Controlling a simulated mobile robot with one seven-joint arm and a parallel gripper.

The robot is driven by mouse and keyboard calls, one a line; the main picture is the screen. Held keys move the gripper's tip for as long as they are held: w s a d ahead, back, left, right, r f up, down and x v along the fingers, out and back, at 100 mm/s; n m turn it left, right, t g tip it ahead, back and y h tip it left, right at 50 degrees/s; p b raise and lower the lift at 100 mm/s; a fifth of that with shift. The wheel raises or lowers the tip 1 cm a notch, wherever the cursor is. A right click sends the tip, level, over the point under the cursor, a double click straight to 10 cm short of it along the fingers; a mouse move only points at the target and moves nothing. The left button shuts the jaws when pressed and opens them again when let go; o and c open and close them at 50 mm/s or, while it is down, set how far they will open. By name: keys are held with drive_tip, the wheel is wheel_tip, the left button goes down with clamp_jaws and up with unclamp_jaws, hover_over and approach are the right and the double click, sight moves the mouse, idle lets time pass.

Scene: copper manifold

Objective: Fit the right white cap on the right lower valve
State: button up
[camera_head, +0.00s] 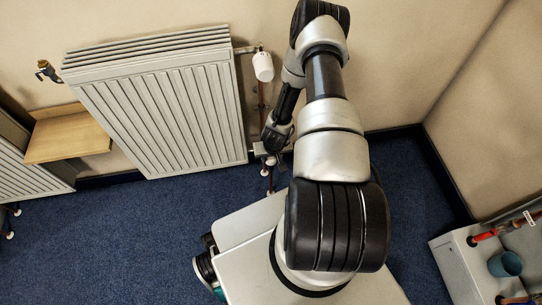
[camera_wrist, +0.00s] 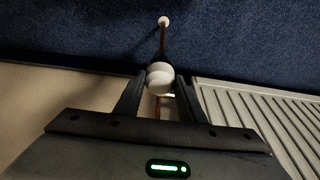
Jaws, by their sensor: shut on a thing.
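The white cap (camera_wrist: 160,72) is between the fingertips of my gripper (camera_wrist: 161,80) in the wrist view, and the fingers are shut on it. A copper-coloured pipe (camera_wrist: 163,40) runs beyond the cap, in line with it. In the head view my gripper (camera_head: 268,150) is low by the lower right corner of the radiator (camera_head: 165,105). The right lower valve is largely hidden behind the gripper and cap, so I cannot tell whether the cap touches it or is seated.
A white thermostat head (camera_head: 263,66) is at the radiator's upper right. A brass valve (camera_head: 47,71) is at its upper left. A wooden shelf (camera_head: 68,138) is at left. A white round piece (camera_wrist: 164,20) sits at the pipe's far end. A grey unit with a blue cup (camera_head: 505,264) stands at right.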

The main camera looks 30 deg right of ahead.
drive_tip(key=shift+f, duration=0.45)
drive_tip(key=o, duration=1.1)
drive_tip(key=p+v, duration=0.5)
drive_tip(key=v, duration=1.2)
drive_tip(key=shift+r, duration=0.2)
drive_tip(key=shift+s, duration=0.15)
